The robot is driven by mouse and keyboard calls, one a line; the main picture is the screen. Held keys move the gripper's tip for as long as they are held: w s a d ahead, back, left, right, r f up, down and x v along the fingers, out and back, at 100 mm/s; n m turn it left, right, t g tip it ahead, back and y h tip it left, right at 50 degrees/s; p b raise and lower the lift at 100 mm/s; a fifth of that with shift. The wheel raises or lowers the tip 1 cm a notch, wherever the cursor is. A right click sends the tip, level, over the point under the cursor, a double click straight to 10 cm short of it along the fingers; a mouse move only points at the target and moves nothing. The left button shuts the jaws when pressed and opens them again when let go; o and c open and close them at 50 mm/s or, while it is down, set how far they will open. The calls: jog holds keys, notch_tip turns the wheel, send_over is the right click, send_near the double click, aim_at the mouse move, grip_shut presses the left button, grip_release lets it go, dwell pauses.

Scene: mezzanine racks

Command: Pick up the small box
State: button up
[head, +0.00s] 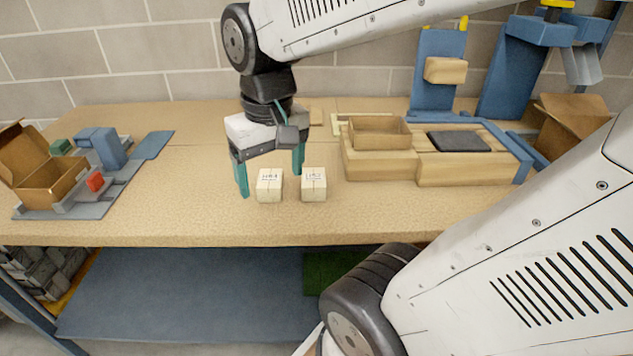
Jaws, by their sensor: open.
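Two small cream boxes with dark print on them stand side by side on the wooden bench, in the middle of the head view. One is the left small box (270,186) and the other is the right small box (314,185), with a narrow gap between them. My gripper (270,180) points down with its teal fingers spread. One finger is left of the left box, and the other shows behind the gap between the boxes. The gripper appears empty. I cannot tell whether the fingers touch either box.
An open cardboard box (47,185) and a grey tray (120,185) with blue, green and red parts are at left. A wooden fixture (385,168) with an open-topped box stands at right, near blue stands (436,80). The bench front (200,222) is clear.

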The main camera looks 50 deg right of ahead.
jog(key=w+d+f+m, duration=0.4)
jog(key=w+d, duration=0.2)
jog(key=d, duration=0.3)
jog(key=m+g, duration=0.1)
jog(key=m, duration=0.2)
send_over(313, 177)
jog(key=f, duration=0.5)
jog(key=shift+w+a+f, duration=0.2)
jog(key=shift+w+a, duration=0.1)
jog(key=shift+a, duration=0.05)
jog(key=f, duration=0.7)
jog(key=shift+s+d, duration=0.4)
jog(key=shift+f, duration=0.55)
jog(key=c, duration=1.1)
